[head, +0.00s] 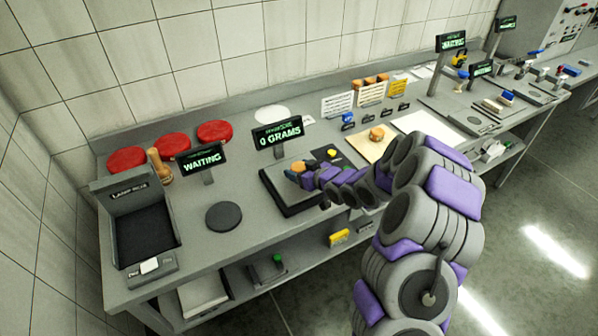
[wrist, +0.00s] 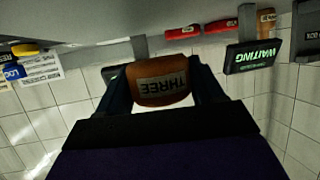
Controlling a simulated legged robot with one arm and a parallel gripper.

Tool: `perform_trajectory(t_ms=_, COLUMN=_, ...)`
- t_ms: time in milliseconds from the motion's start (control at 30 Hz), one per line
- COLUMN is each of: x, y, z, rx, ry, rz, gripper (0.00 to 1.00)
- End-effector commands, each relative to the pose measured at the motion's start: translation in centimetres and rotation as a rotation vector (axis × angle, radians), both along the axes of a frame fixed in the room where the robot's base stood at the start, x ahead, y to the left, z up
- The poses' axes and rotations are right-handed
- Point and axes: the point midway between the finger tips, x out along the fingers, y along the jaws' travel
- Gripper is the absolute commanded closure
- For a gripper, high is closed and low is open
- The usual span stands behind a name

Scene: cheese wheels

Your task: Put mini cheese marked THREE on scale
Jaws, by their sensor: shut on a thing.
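The scale's display (head: 278,136) reads 0 GRAMS. The gap between cheese and scale is hard to judge.
A round dark pad (head: 223,216) and a WAITING display (head: 201,158) stand to the left. Red wheels (head: 172,145) line the back.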

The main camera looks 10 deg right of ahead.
Motion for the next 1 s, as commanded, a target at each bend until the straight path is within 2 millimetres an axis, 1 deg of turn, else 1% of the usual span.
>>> perform_trajectory(t_ms=33, x=0.8, y=0.0, z=-0.1, rx=-0.002, ry=-0.002, rz=0.002, gripper=0.70)
perform_trajectory(t_ms=133, x=2.1, y=-0.5, z=-0.2, rx=0.000, ry=-0.002, rz=-0.001, gripper=0.70)
perform_trajectory(t_ms=433, x=3.6, y=-0.6, z=-0.3, rx=0.003, ry=-0.002, rz=0.000, gripper=0.70)
perform_trajectory(t_ms=600, x=3.6, y=-0.4, z=-3.1, rx=0.005, ry=-0.001, rz=-0.001, gripper=0.70)
perform_trajectory(t_ms=667, x=3.6, y=-0.4, z=-3.7, rx=0.004, ry=-0.001, rz=-0.001, gripper=0.70)
perform_trajectory(t_ms=1000, x=3.6, y=-0.6, z=-3.9, rx=0.004, ry=-0.001, rz=-0.001, gripper=0.70)
